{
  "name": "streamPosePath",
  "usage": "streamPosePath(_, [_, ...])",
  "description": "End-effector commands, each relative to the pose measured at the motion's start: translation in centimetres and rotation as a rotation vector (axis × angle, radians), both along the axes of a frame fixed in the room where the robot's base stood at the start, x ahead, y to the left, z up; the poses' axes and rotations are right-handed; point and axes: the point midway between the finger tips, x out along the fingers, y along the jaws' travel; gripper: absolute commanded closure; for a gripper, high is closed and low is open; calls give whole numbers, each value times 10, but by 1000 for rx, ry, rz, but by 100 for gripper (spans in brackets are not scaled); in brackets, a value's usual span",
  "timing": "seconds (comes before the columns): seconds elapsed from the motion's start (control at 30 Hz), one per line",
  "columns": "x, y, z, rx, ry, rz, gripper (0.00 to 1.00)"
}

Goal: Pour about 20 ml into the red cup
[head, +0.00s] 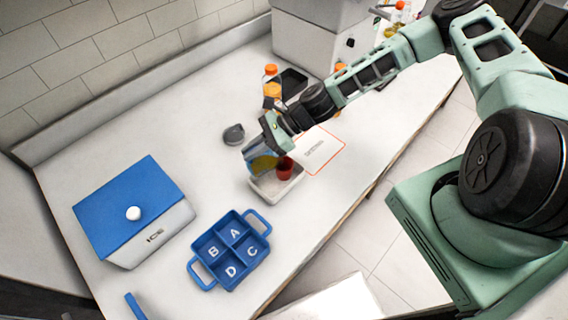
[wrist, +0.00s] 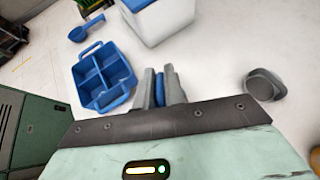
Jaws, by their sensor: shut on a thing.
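The red cup (head: 284,169) stands in a shallow white tray (head: 259,192) on the counter. My gripper (head: 267,141) is shut on a see-through bluish jug (head: 250,152) with yellow liquid in it, held above the tray. The jug looks tilted towards the red cup and is just left of it, partly overlapping it in the head view. I cannot tell whether liquid is running out, or how much is in the cup. In the wrist view a blue piece, apparently the jug's handle, shows between the fingers (wrist: 161,76); the cup is hidden there.
A blue caddy (head: 250,219) marked A to D and an ICE box (head: 150,235) with a blue lid stand left and front. A grey lid-like object (head: 234,134) lies behind the jug. Orange-capped bottles (head: 271,75) stand further back. A red-edged white mat (head: 325,141) lies right.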

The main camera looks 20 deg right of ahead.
Motion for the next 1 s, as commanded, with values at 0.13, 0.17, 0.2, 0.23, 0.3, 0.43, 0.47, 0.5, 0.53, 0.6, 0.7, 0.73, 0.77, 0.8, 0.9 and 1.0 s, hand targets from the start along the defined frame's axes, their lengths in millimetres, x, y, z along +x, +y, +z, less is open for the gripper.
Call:
streamPosePath(0.13, [0,-2,1,21,1,-1,100])
streamPosePath(0.17, [0,-2,1,24,1,-1,100])
streamPosePath(0.2, [0,-2,2,30,-1,-1,100])
streamPosePath(0.23, [0,-3,2,34,-1,-1,100])
streamPosePath(0.3, [0,-3,3,43,-3,-1,100])
streamPosePath(0.43, [0,-5,4,62,-4,-1,100])
streamPosePath(0.47, [0,-6,5,66,-4,-1,100])
streamPosePath(0.5, [0,-6,5,71,-4,0,100])
streamPosePath(0.53, [0,-5,5,75,-3,1,100])
streamPosePath(0.6, [0,-6,6,83,-3,-1,100])
streamPosePath(0.7, [0,-4,8,82,-4,1,100])
streamPosePath(0.73, [0,-2,8,81,-4,2,100])
streamPosePath(0.77, [0,-3,8,80,-3,1,100])
streamPosePath(0.8, [0,-2,7,80,-4,0,100])
streamPosePath(0.9, [1,-1,7,86,-3,-1,100])
streamPosePath(1.0, [1,0,7,88,-4,0,100])
